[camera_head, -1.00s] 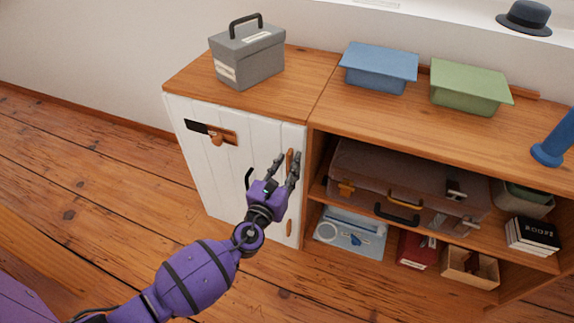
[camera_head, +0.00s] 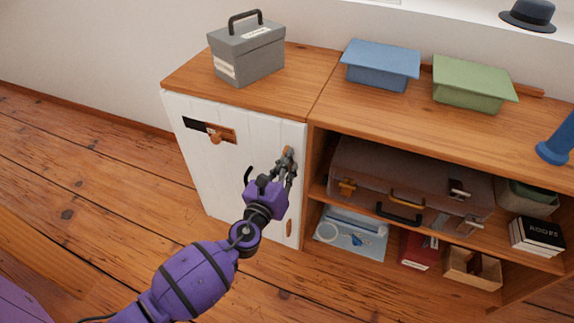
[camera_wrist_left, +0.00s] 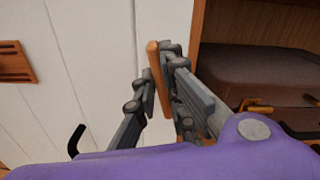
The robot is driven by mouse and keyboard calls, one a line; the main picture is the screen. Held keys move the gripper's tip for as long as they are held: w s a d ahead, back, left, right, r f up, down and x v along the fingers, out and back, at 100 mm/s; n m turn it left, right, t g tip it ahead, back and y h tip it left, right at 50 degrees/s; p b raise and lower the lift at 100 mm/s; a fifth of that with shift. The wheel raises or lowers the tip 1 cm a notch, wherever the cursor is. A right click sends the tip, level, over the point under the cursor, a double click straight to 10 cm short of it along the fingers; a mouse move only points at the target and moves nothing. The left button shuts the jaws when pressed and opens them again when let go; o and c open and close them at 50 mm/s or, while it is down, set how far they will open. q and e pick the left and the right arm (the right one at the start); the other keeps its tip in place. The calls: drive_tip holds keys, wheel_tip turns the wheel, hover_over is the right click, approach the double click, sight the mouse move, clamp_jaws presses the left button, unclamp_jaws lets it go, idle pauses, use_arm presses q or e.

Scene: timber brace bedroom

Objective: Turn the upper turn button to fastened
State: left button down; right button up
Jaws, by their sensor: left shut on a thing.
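The white plank door (camera_head: 225,165) of the cabinet is closed against its frame. The upper turn button (camera_head: 287,152), a small wooden piece near the door's right edge, is mostly hidden behind my fingers in the head view. In the left wrist view the upper turn button (camera_wrist_left: 158,78) stands upright, tilted slightly, between the fingers. My left gripper (camera_head: 284,163) is shut on it; it also shows in the left wrist view (camera_wrist_left: 160,92). The lower turn button (camera_head: 289,228) stands upright lower on the door's right edge. My right gripper is not in view.
A wooden latch piece (camera_head: 216,134) sits at the door's upper left. A grey box (camera_head: 246,55), blue bin (camera_head: 381,66) and green bin (camera_head: 472,84) stand on top. Open shelves to the right hold a brown suitcase (camera_head: 400,172) and books (camera_head: 536,235). The floor at left is clear.

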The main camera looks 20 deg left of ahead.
use_arm(q)
drive_tip(key=shift+a+f+n+b, duration=0.15)
drive_tip(key=shift+n+b, duration=0.3)
drive_tip(key=shift+n, duration=2.1)
drive_tip(key=shift+a+f+n+b, duration=0.15)
drive_tip(key=shift+n+b, duration=0.25)
drive_tip(key=shift+n, duration=2.1)
drive_tip(key=shift+a+f+n+b, duration=0.15)
drive_tip(key=shift+n+b, duration=0.3)
drive_tip(key=shift+n, duration=2.1)
drive_tip(key=c, duration=1.8)
unclamp_jaws()
